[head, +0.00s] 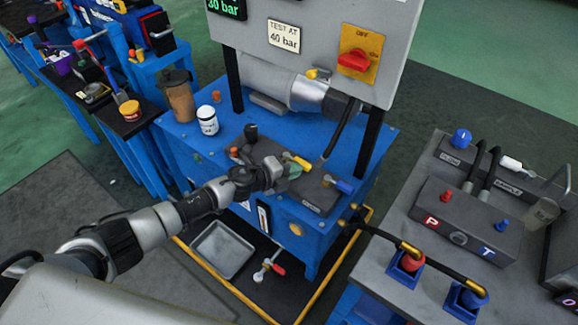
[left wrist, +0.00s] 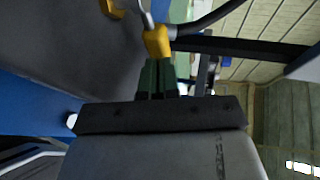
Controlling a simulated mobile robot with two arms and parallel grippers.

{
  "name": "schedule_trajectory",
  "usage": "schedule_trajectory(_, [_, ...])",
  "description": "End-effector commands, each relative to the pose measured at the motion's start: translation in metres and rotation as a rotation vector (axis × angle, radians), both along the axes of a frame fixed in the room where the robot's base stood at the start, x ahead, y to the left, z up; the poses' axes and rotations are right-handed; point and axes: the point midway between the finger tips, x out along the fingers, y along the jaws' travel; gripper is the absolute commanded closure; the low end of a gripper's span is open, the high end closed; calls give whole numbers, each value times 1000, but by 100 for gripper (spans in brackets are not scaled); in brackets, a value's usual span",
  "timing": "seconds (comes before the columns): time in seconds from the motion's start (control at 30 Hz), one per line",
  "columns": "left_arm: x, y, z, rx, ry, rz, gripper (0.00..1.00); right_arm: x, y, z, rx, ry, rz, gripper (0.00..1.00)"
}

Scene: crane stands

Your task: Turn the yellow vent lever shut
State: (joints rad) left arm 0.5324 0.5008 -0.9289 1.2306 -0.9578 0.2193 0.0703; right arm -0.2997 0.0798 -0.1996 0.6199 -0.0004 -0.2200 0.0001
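The yellow vent lever (head: 297,160) sits on a dark block (head: 318,197) on top of the blue stand, under the grey panel. In the left wrist view its yellow grip (left wrist: 157,41) lies right at the tips of my green fingers. My left gripper (head: 288,172) is at the lever's near side. Its two fingers (left wrist: 158,78) are close together, with only a thin dark line between them. The grip lies past the tips rather than clearly between them; I cannot tell whether they touch. My right gripper is in neither view.
A blue lever (head: 339,185) stands right of the yellow one on the same block. A black post (head: 368,145) and a dark hose (head: 337,130) rise close behind. A white bottle (head: 208,120) and a brown jug (head: 179,97) stand left. A grey tray (head: 222,250) lies below.

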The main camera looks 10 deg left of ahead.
Motion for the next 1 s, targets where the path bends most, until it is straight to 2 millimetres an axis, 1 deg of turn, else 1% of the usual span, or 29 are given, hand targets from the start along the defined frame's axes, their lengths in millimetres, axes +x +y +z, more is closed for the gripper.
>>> schedule_trajectory(0.1, [2, -4, 0, 0, 0, -2, 100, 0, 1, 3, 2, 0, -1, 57])
schedule_trajectory(0.4, [4, -8, 0, -2, -1, -4, 100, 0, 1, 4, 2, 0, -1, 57])
schedule_trajectory(0.87, [4, -10, 1, -5, -2, -6, 100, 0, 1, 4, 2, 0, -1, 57])
schedule_trajectory(1.0, [4, -7, 1, -5, -2, -7, 100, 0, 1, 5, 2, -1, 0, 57])
